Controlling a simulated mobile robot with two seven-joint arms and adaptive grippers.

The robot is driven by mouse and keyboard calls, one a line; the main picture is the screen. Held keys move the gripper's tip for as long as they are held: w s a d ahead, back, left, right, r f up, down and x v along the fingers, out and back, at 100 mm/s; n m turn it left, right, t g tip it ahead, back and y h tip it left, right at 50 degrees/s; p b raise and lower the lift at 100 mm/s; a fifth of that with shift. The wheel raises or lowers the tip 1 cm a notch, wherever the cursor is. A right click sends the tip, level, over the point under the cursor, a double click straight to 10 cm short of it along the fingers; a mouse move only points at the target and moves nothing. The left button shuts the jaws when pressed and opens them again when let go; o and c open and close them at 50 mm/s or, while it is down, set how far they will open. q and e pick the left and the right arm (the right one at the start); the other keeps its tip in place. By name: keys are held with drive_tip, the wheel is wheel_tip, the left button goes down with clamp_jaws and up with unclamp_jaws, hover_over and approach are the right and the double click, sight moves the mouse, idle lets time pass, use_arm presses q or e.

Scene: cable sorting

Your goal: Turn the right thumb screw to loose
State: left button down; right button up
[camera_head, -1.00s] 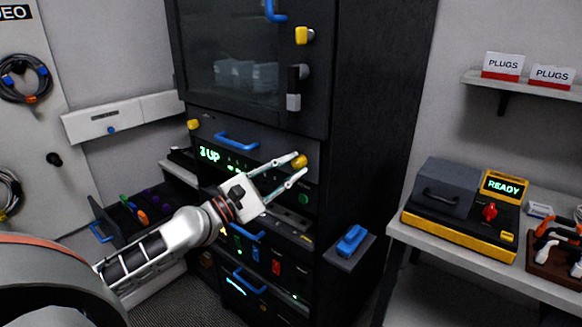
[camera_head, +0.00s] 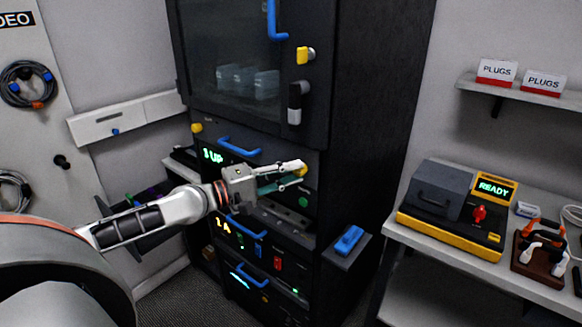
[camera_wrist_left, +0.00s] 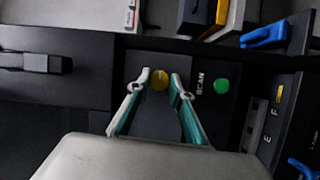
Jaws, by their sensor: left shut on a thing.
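The right thumb screw is a yellow knob (camera_head: 302,171) at the right end of the rack panel with the green "3 UP" display. In the left wrist view the yellow knob (camera_wrist_left: 160,80) lies between the fingertips, left of the green button by the word SCAN. My left gripper (camera_head: 298,169) reaches in from the left and is shut on this knob; the fingers partly hide it in the head view. The left thumb screw (camera_head: 197,128) is a yellow knob at the panel's other end. My right gripper is not in view.
A blue handle (camera_head: 239,146) is on the same panel, left of my fingers. Lower rack units have more blue handles (camera_head: 252,279). A small shelf with a blue item (camera_head: 349,240) juts out on the rack's right. A bench with a yellow-black device (camera_head: 450,235) stands further right.

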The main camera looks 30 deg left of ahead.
use_arm(q)
drive_tip(key=shift+r+m+p, duration=0.15)
drive_tip(key=shift+m+p, duration=0.25)
drive_tip(key=shift+p, duration=0.1)
drive_tip(key=shift+m+p, duration=0.3)
drive_tip(key=shift+p, duration=0.15)
drive_tip(key=c, duration=1.8)
unclamp_jaws()
